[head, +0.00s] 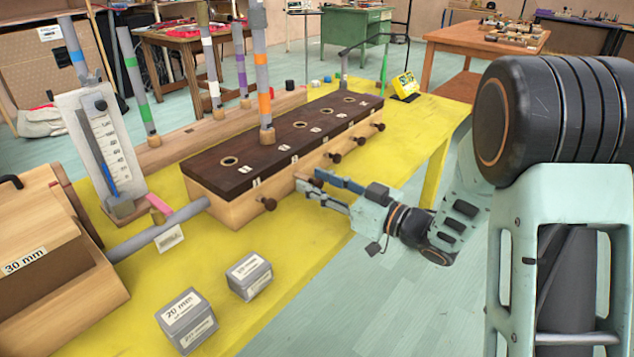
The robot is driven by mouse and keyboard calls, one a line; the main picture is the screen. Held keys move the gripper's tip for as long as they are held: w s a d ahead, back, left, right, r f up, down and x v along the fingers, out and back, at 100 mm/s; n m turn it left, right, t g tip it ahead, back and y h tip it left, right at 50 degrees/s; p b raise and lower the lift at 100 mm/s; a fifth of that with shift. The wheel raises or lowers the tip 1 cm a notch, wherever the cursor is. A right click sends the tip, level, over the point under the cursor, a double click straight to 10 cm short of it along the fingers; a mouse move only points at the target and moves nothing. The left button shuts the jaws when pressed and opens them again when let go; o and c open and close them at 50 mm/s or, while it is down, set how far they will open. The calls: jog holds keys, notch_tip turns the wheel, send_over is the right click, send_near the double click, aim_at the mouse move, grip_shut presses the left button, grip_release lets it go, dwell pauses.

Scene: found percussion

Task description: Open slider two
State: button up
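A long wooden slider box (226,212) with a dark top (240,168) stands on the yellow table in the head view. The top has several round holes, and a row of dark knobs runs along the front. The nearest knob (268,204) is clear of my gripper. My gripper (307,180) reaches in from the right, its two fingers apart at the second knob (316,183), which shows partly between them. A pale wooden piece (302,176) shows at the box front beside the fingertips. I cannot tell whether the fingers touch the knob. The farther knobs (335,157) stand free.
A grey tube with an orange band (263,85) stands upright in the dark top. Two grey labelled blocks (187,320) lie in front on the yellow table (300,262). A gauge board (97,150) and a wooden case (45,270) stand left. Banded tubes stand behind.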

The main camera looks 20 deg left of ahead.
jog(key=v, duration=1.2)
dwell(0.3)
